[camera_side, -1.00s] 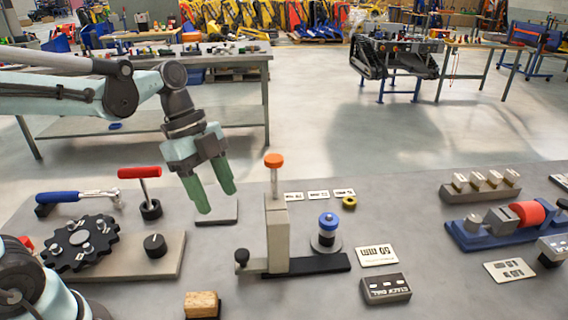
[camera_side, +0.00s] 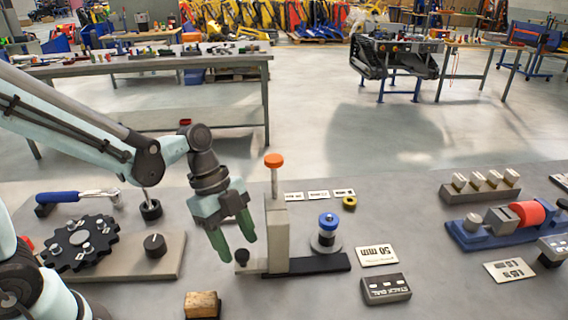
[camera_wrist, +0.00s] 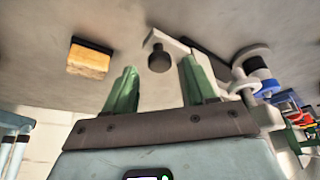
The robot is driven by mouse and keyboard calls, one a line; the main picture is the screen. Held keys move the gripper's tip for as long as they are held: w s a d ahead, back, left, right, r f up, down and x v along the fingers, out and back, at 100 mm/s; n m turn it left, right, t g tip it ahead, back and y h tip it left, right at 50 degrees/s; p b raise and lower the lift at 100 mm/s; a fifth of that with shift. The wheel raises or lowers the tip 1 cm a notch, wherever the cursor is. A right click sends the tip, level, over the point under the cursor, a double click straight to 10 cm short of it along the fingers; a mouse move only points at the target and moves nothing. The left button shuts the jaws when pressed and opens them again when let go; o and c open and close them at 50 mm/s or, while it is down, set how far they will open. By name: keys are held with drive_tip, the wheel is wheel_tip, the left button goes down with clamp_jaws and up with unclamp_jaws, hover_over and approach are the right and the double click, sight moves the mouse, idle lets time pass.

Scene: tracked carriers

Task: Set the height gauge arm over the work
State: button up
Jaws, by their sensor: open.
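The height gauge has a grey column (camera_side: 277,235) with an orange knob (camera_side: 274,160) on top and a dark base strip (camera_side: 325,263). A pale arm with a black knob (camera_side: 241,257) sticks out low on its left; the knob also shows in the wrist view (camera_wrist: 159,61). A blue-topped dark spool on a pale disc (camera_side: 327,240) stands right of the column. My gripper (camera_side: 236,249) is open and empty just left of the column, close to the black knob. In the wrist view the knob appears between the fingertips, untouched as far as I can see.
A wood-topped block (camera_side: 202,304) lies front left. A black toothed wheel (camera_side: 80,242) sits on a plate at left. A "50 mm" card (camera_side: 377,256) and a dark labelled box (camera_side: 386,289) lie right of the gauge. A blue fixture (camera_side: 485,233) stands far right.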

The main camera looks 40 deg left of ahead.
drive_tip(key=shift+x, duration=0.85)
drive_tip(key=shift+c, duration=0.5)
clamp_jaws()
